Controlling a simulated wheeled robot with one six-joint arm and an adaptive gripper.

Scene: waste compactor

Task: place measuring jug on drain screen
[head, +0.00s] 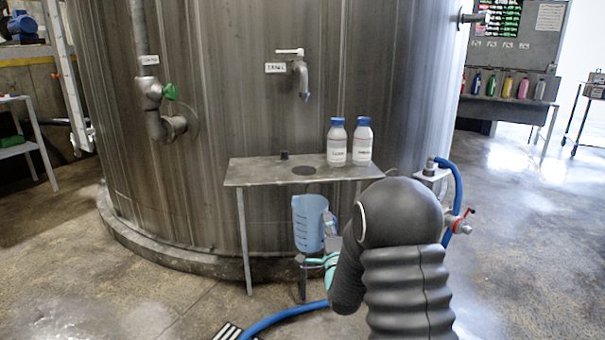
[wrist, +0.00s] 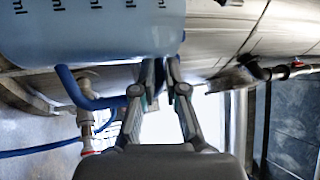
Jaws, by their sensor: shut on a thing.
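The measuring jug (head: 308,224) is translucent blue and upright, in front of the small metal table and lower than its top. In the wrist view the jug (wrist: 90,30) fills the upper left, with its scale marks showing. My gripper (wrist: 163,68) is shut at the jug's side, on its handle as far as I can see; the fingertips are partly hidden. In the head view my arm hides most of the gripper.
The table (head: 255,175) stands against a large steel tank (head: 230,80). Two white bottles with blue caps (head: 338,145) stand on its right half. A tap (head: 300,75) juts from the tank above. A blue hose (head: 458,190) runs at the right. The tabletop's left end is clear.

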